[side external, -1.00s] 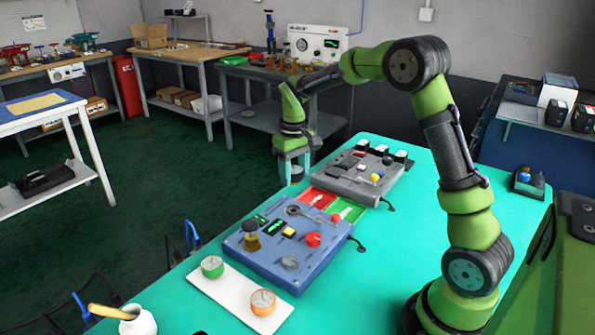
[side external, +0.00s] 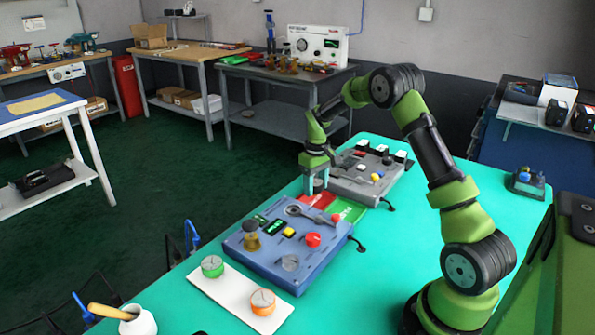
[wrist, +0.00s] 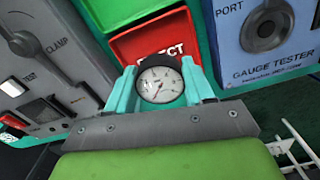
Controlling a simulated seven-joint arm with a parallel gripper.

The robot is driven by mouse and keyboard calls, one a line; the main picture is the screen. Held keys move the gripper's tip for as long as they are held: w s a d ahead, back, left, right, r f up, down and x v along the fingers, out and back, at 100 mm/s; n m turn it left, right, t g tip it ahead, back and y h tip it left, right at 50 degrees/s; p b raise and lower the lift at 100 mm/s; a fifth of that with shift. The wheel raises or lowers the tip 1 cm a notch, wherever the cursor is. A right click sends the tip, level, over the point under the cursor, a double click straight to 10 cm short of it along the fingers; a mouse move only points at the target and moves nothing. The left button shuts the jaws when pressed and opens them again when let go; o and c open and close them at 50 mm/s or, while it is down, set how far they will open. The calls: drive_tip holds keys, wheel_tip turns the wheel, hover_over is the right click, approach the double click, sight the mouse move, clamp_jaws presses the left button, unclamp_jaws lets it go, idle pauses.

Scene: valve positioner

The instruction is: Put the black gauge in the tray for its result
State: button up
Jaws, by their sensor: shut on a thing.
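My gripper (side external: 315,188) is shut on the black gauge, which shows in the wrist view (wrist: 160,84) as a white dial with a dark rim between the teal fingers. In the side view the gauge is mostly hidden by the fingers. The gripper holds it over or close to the red tray (side external: 309,197); the exact height is hard to tell. In the wrist view the red tray (wrist: 140,42) lies just beyond the gauge, its lettering ending in "ECT". The green tray (side external: 346,212) lies beside it, to the right in the side view.
The blue gauge tester (side external: 268,252) stands in front of the trays, with knobs and lit green displays. A grey panel (side external: 345,186) stands behind them. A white board (side external: 228,290) holds a green gauge (side external: 212,266) and an orange gauge (side external: 262,301).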

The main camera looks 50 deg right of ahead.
drive_tip(key=shift+f, duration=1.2)
drive_tip(key=o, duration=0.8)
drive_tip(key=shift+f, duration=0.15)
